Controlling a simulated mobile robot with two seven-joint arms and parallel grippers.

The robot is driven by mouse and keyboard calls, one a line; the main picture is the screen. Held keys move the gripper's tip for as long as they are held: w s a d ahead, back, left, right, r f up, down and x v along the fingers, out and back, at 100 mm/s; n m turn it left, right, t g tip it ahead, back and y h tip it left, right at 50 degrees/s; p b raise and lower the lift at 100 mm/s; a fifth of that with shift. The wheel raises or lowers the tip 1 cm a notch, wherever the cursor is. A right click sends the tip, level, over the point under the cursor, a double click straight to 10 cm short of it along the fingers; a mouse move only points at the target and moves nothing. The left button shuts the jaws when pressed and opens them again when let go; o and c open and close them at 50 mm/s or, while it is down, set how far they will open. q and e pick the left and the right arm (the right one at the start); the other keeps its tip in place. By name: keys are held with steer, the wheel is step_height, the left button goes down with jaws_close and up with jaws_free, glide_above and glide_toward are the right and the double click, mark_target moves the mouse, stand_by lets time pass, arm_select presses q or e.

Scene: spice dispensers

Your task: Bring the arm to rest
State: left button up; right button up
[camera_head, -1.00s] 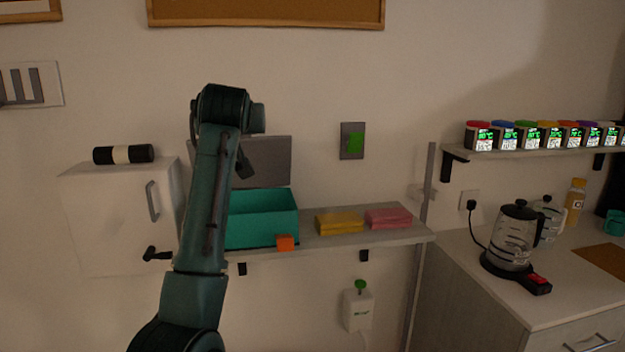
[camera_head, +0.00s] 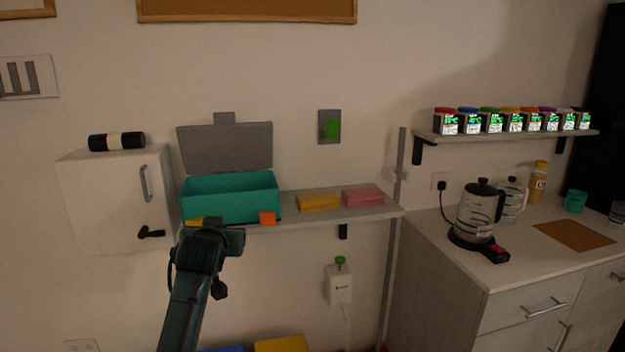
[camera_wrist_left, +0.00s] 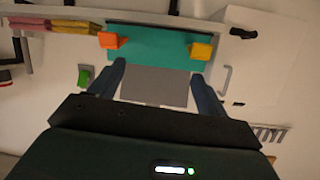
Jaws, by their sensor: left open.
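My left arm (camera_head: 195,275) rises from the bottom of the head view, in front of the wall shelf and below the teal box. Its fingers cannot be made out there. In the left wrist view, which looks upside down, my left gripper (camera_wrist_left: 159,70) is open, with its two fingers apart and nothing between them. Beyond the fingers are the teal box (camera_wrist_left: 155,45) and its raised grey lid (camera_wrist_left: 155,86). My right gripper is not in view.
The teal box (camera_head: 230,197) stands open on the shelf, beside a yellow block (camera_head: 318,202) and a pink block (camera_head: 362,196). A white cabinet (camera_head: 105,205) hangs left. A kettle (camera_head: 477,212) stands on the counter at right. Several spice dispensers (camera_head: 491,121) line the upper shelf.

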arm_select(q)
steer(key=s+d+f+m+g+h, duration=0.1)
steer(key=s+f+m+h, duration=0.1)
steer(key=s+f, duration=1.05)
steer(key=s+d+f+m+g+h, duration=0.1)
steer(key=s+d+f+h, duration=0.1)
steer(key=s+f, duration=1.05)
steer(key=s+d+f+g+h, duration=0.1)
steer(key=s+f, duration=0.4)
steer(key=s, duration=0.7)
steer(key=shift+s+d+m+h, duration=0.3)
steer(key=shift+d, duration=0.25)
